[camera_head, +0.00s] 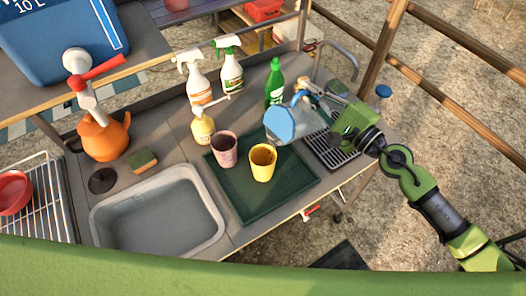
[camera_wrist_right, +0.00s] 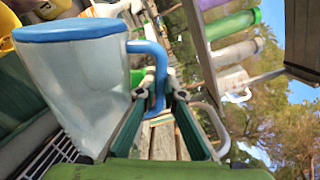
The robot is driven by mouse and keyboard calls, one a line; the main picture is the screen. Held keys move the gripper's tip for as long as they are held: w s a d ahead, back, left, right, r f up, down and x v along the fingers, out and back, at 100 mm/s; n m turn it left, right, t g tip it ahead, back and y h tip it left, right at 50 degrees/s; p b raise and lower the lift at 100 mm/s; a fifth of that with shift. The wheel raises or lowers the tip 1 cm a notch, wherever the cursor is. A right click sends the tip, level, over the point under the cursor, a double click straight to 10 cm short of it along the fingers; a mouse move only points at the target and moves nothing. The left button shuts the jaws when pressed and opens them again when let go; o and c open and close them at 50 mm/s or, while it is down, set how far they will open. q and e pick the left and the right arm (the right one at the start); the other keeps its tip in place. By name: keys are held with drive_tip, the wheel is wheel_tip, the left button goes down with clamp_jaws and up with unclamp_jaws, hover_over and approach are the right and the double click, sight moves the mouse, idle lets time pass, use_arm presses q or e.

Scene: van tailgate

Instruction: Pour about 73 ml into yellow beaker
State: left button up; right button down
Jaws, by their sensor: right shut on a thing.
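The yellow beaker (camera_head: 263,164) stands upright on a dark green tray (camera_head: 246,201); I cannot make out a liquid level in it. My right gripper (camera_head: 312,92) is shut on the blue handle of a translucent jug (camera_head: 301,127) with a blue rim. The jug is held behind and to the right of the yellow beaker, apart from it, with its blue-rimmed end toward the left. In the right wrist view the jug (camera_wrist_right: 80,85) fills the left side, and my right gripper's fingers (camera_wrist_right: 158,95) close around its handle. My left gripper is not in view.
A pink cup (camera_head: 225,149) stands left of the yellow beaker. A yellow bottle (camera_head: 203,130), two spray bottles (camera_head: 198,85) and a green bottle (camera_head: 275,83) stand behind. A drain rack (camera_head: 337,150) is at right, a grey basin (camera_head: 157,216) at left front.

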drive_tip(key=shift+s+a+r+p, duration=0.3)
drive_tip(key=shift+s+a, duration=0.05)
drive_tip(key=shift+a, duration=0.1)
idle(0.3)
drive_tip(key=shift+s+a+r+n, duration=0.15)
drive_tip(key=shift+a+n, duration=0.05)
drive_tip(key=shift+n, duration=0.1)
